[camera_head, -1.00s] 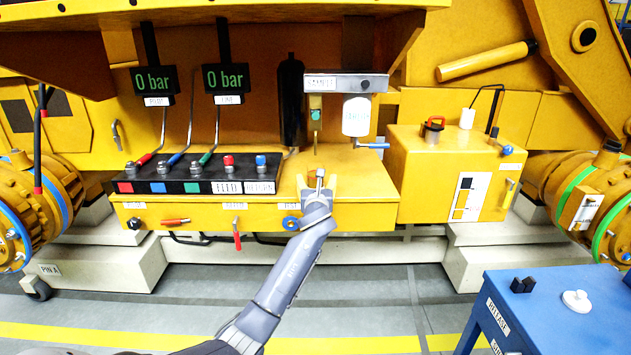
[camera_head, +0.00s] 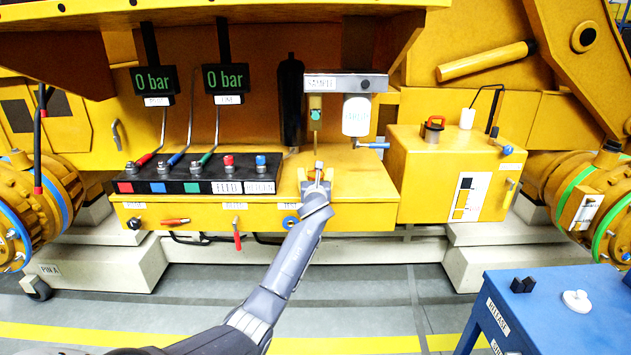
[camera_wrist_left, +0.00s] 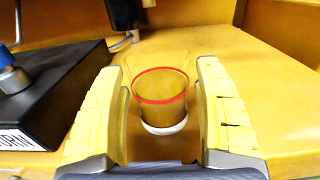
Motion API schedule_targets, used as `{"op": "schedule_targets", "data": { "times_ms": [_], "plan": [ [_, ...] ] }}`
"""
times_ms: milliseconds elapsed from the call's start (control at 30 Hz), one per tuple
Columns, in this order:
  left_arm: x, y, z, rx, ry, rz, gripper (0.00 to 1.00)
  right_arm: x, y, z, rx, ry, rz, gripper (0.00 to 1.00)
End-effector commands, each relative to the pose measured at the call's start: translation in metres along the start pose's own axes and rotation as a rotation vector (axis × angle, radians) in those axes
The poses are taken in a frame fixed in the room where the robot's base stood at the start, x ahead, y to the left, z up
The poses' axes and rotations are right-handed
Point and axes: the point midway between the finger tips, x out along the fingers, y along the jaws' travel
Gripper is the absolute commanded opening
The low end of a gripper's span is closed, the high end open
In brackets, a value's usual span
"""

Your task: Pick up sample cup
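The sample cup (camera_wrist_left: 160,112) shows in the left wrist view as a clear tumbler with a red band near its rim and a white base. It stands upright on the yellow shelf (camera_wrist_left: 250,80). My left gripper (camera_head: 318,172) is over the front of the shelf in the head view. In the left wrist view its two pale yellow fingers (camera_wrist_left: 160,125) are spread on either side of the cup, with a gap at each side. The cup is hard to make out in the head view. My right gripper is not in view.
A black valve block (camera_head: 200,177) with coloured levers stands left of the gripper. Above hangs the sample bracket (camera_head: 345,84) with a white canister (camera_head: 356,116). A yellow box (camera_head: 445,175) stands to the right. A blue table (camera_head: 560,310) is at lower right.

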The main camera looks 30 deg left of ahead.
Motion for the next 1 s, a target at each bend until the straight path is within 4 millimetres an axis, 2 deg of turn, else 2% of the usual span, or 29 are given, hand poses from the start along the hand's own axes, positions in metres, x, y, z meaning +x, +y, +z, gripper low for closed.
{"op": "schedule_targets", "data": {
  "times_ms": [33, 400, 467, 500, 767, 1000],
  "plan": [
    [0.0, 0.0, 0.0, 0.0, 0.0, 0.0, 0.63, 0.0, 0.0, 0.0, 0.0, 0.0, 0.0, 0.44],
    [0.0, 0.0, 0.0, 0.0, 0.0, 0.0, 0.2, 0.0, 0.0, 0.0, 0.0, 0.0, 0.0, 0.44],
    [0.0, 0.0, 0.0, 0.0, 0.0, 0.0, 0.18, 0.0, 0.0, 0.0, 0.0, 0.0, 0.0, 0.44],
    [0.0, 0.0, 0.0, 0.0, 0.0, 0.0, 0.13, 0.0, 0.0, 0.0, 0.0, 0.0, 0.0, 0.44],
    [0.0, 0.0, 0.002, 0.0, -0.001, 0.0, 0.13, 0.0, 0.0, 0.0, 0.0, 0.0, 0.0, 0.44],
    [0.0, 0.0, 0.018, 0.0, -0.003, 0.0, 0.13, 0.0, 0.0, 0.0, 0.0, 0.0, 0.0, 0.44]
  ]
}}
